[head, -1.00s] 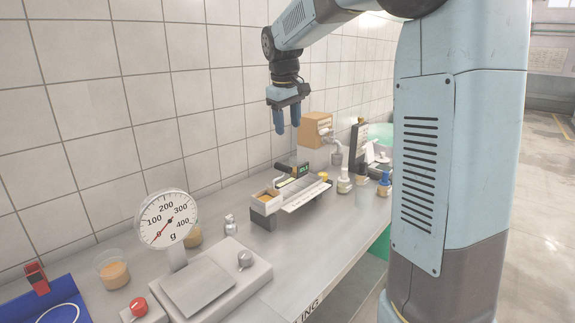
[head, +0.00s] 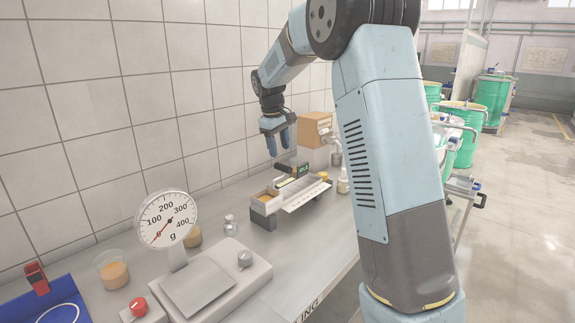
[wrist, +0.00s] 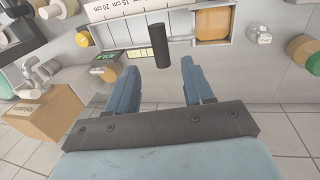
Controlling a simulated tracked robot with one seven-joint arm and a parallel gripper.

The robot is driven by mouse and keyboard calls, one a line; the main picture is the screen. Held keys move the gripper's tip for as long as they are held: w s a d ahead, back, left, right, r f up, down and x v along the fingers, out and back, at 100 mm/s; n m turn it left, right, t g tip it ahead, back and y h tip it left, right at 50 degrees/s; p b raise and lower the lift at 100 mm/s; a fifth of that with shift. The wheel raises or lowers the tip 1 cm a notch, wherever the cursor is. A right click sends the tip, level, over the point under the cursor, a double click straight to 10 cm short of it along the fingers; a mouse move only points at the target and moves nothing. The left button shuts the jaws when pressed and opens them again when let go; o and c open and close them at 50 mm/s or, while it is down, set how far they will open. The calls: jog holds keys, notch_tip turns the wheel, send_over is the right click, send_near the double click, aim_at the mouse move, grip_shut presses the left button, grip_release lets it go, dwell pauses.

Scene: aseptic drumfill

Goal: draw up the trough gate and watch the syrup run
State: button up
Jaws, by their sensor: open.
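The trough (head: 305,192) lies on the bench with a scale along it; its scaled edge shows in the wrist view (wrist: 115,8). At its near end sits a box of amber syrup (head: 266,197), seen also in the wrist view (wrist: 213,29). A dark upright handle, apparently the gate's (head: 283,169), stands beside this box. In the wrist view the handle (wrist: 159,45) lies just beyond and between my fingertips. My gripper (head: 278,148) is open, pointing down above the handle and apart from it; its fingers show in the wrist view (wrist: 160,70). The gate plate itself is hard to make out.
A small green display (head: 304,170) stands close behind the handle. A cardboard box (head: 315,130) is at the back by the tiled wall. A dial scale (head: 167,219), a small bottle (head: 230,225) and a cup (head: 113,271) stand on the near bench.

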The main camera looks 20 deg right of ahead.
aim_at(282, 165)
jog(key=f, duration=0.5)
jog(key=d+f, duration=0.1)
jog(key=f, duration=0.1)
jog(key=shift+w+d+f, duration=0.1)
jog(key=shift+w+f, duration=0.05)
jog(key=shift+w, duration=0.25)
jog(key=shift+c, duration=0.3)
grip_shut()
